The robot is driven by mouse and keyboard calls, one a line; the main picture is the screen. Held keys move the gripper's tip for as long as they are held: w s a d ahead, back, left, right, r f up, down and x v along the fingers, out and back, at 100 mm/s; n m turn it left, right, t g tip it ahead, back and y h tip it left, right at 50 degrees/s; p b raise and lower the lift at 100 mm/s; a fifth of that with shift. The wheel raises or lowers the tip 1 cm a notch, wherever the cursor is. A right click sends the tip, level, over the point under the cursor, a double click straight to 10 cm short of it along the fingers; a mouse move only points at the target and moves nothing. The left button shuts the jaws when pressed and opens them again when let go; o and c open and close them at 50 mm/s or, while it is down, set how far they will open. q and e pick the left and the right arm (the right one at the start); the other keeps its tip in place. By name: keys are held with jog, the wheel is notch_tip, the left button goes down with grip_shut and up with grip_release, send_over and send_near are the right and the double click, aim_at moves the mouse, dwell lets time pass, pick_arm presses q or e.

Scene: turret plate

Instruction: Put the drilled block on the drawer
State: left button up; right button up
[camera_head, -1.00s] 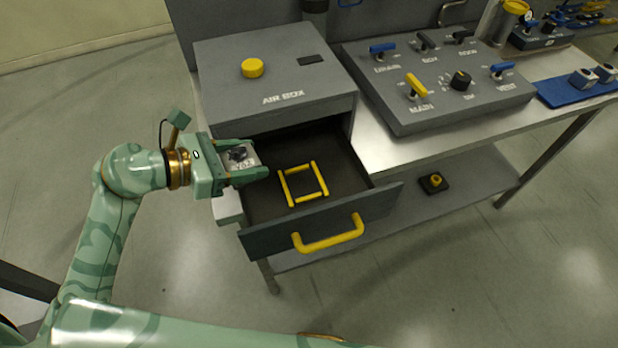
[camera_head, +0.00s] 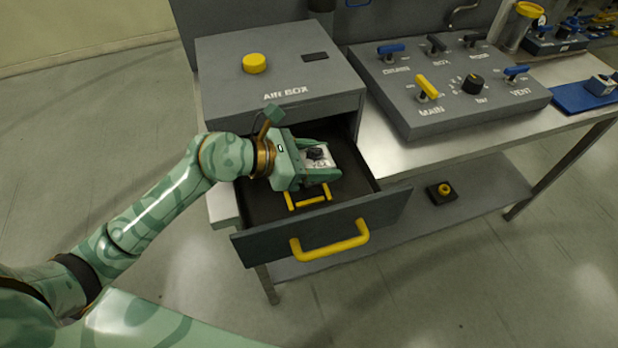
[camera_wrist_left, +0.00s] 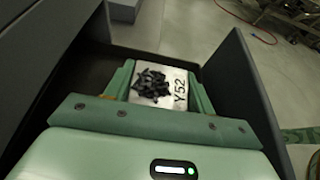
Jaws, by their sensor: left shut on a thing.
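The drilled block is a light silvery block (camera_head: 318,158) with a dark patch on top. My left gripper (camera_head: 322,168) is shut on it and holds it over the open drawer (camera_head: 268,207). In the left wrist view the block (camera_wrist_left: 174,103) sits between the two green fingers (camera_wrist_left: 160,97), with "Y52" marked on its top. The drawer has a dark floor, a yellow square outline (camera_head: 308,200) partly hidden under the gripper, and a yellow handle (camera_head: 330,246). I cannot tell whether the block touches the drawer floor. My right gripper is not in view.
The grey air box (camera_head: 280,75) with a yellow button stands above the drawer. A control panel (camera_head: 455,90) with levers and a knob is to the right. A small dark base with a yellow button (camera_head: 443,191) sits on the lower shelf.

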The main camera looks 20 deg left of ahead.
pick_arm(q)
jog(key=shift+a+f, duration=0.7)
jog(key=shift+f, duration=0.15)
jog(key=f+b, duration=0.1)
jog(key=a+f, duration=0.1)
jog(key=f, duration=0.1)
jog(key=shift+s+f+b, duration=0.1)
jog(key=shift+f+b, duration=0.15)
jog(key=shift+b, duration=0.15)
jog(key=shift+f, duration=0.2)
jog(key=shift+f, duration=0.1)
jog(key=o, duration=1.3)
jog(key=shift+f, duration=0.1)
jog(key=shift+c, duration=0.2)
jog(key=shift+a+r, duration=0.15)
jog(key=shift+r, duration=0.1)
jog(key=v, duration=1.1)
jog(key=shift+s+a+r+p, duration=0.1)
jog(key=shift+s+a+p, duration=0.05)
jog(key=shift+s+p, duration=0.2)
